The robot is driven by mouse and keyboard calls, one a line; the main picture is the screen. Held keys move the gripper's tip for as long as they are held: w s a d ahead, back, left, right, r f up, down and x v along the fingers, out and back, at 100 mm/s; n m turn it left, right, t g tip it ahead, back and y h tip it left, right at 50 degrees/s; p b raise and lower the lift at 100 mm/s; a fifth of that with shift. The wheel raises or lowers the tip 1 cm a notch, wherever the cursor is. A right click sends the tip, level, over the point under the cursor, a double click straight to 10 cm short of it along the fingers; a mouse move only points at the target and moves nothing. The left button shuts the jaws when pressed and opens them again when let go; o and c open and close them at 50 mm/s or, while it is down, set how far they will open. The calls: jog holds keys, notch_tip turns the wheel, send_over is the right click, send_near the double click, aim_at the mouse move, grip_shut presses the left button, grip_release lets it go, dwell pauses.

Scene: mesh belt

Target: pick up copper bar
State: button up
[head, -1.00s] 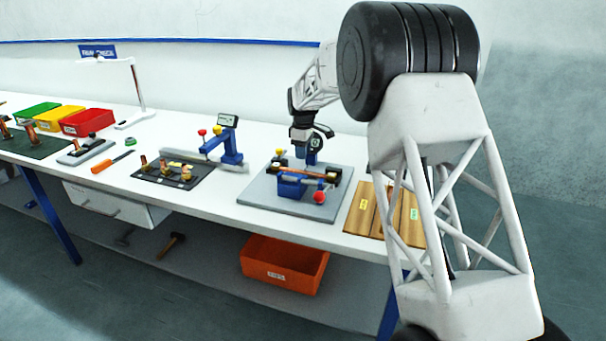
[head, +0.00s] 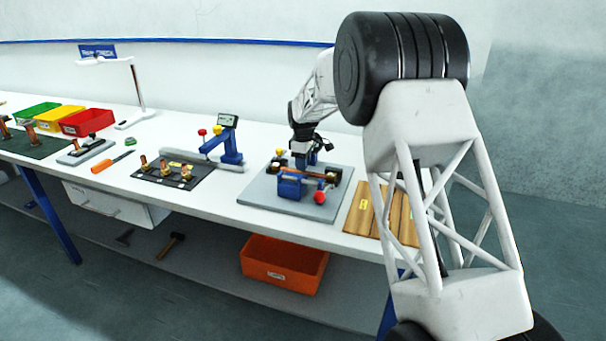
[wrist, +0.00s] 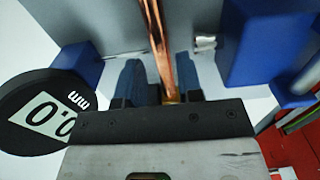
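The copper bar (wrist: 158,42) runs from the top edge of the wrist view down between my gripper's two blue fingers. In the head view the bar (head: 312,174) lies across a blue fixture (head: 289,188) on a grey plate. My gripper (wrist: 158,82) is open, with one finger on each side of the bar and gaps visible beside it. In the head view my gripper (head: 301,163) is low over the fixture, and its fingertips are hard to make out. The near end of the bar is hidden by the gripper body in the wrist view.
A round gauge (wrist: 42,112) reading in mm stands left of the fingers, and a blue block (wrist: 258,45) stands to the right. The fixture has a red knob (head: 320,197). Wooden boards (head: 362,210) lie to the right; a blue measuring stand (head: 229,145) stands to the left.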

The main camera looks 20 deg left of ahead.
aim_at(303, 173)
jog(key=shift+f, duration=1.7)
grip_shut()
